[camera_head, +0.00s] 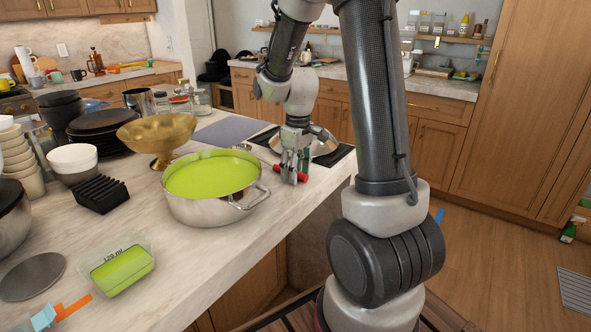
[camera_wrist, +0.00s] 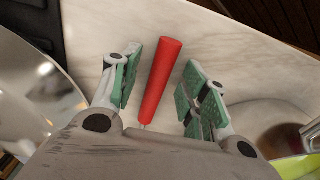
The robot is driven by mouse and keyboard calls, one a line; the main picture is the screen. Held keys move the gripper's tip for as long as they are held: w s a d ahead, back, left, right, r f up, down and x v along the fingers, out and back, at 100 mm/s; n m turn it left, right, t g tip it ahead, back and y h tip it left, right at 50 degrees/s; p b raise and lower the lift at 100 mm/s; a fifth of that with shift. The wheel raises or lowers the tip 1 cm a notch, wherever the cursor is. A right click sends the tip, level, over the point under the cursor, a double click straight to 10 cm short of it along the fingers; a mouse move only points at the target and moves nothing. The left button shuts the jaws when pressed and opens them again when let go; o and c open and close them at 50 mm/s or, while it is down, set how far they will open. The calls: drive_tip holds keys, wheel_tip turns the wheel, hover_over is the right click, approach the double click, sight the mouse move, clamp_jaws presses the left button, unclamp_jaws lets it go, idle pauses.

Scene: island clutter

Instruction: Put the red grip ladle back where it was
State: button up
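The ladle's red grip (camera_head: 302,177) shows low at the counter's right edge, partly behind my gripper (camera_head: 290,176). In the wrist view the red grip (camera_wrist: 162,80) lies between the green-padded fingers of my gripper (camera_wrist: 157,90). A thin bit of metal shows at the grip's lower end; the rest of the ladle is hidden. The steel pot (camera_head: 212,208) of green liquid stands just left of my gripper; its side also shows in the wrist view (camera_wrist: 270,118).
A shiny silver dish (camera_head: 322,147) stands on a dark mat behind my gripper and at the wrist view's left (camera_wrist: 35,95). A gold bowl (camera_head: 158,133), a black rack (camera_head: 101,194) and a green-filled container (camera_head: 121,268) stand farther left.

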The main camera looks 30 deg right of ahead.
wheel_tip(320, 180, up, 12)
drive_tip(key=s+a+r+m+t, duration=0.1)
drive_tip(key=s+r+m+t, duration=0.1)
drive_tip(key=s, duration=0.8)
drive_tip(key=s+a+r+m+t, duration=0.1)
drive_tip(key=s+a+r+m, duration=0.1)
drive_tip(key=s, duration=0.8)
drive_tip(key=shift+a+r+t, duration=0.3)
drive_tip(key=shift+r+t, duration=0.1)
drive_tip(key=shift+s, duration=0.1)
